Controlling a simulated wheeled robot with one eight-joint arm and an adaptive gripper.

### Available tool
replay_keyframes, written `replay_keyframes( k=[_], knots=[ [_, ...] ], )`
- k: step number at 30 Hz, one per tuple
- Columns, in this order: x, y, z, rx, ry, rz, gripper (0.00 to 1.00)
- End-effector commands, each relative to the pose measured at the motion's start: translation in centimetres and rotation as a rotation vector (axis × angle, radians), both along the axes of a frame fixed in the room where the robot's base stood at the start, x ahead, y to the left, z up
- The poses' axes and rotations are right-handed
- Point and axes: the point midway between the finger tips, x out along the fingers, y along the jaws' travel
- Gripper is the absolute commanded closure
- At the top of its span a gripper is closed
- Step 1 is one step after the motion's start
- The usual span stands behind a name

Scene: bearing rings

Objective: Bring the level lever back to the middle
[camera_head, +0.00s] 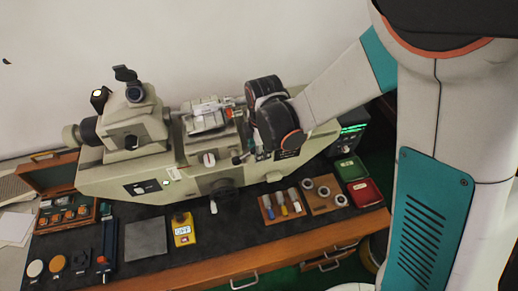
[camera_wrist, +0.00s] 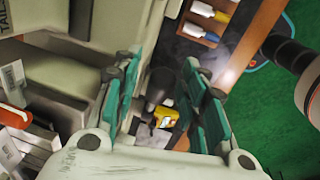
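The pale measuring machine (camera_head: 130,177) stands on the bench. A short dark lever (camera_head: 238,159) sticks out of its front beside my gripper; I take it for the level lever, but its exact tilt is too small to tell. In the wrist view my gripper (camera_wrist: 163,80) has its two green-padded fingers spread apart. A dark rounded part (camera_wrist: 159,88) shows in the gap between them; I cannot tell whether it is the lever or the handwheel, and no finger visibly grips it. In the head view my wrist hides most of the gripper.
A handwheel (camera_head: 224,192) with a white handle sits low on the machine's front. A yellow box (camera_head: 183,229), a tray of handled tools and rings (camera_head: 325,209), and green and red boxes (camera_head: 365,192) lie along the bench. Machine housing is close to the fingers.

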Motion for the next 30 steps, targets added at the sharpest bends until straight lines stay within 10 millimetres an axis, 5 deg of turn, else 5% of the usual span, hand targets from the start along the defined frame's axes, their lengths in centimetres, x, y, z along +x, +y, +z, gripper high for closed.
replay_keyframes(
  k=[5, 10, 30],
  knots=[
    [0.0, 0.0, 0.1, 0.000, 0.000, 0.000, 0.61],
    [0.0, 0.0, 0.1, 0.000, 0.000, 0.000, 1.00],
    [0.3, -0.8, -2.1, 0.190, 0.068, -0.005, 1.00]
  ],
)
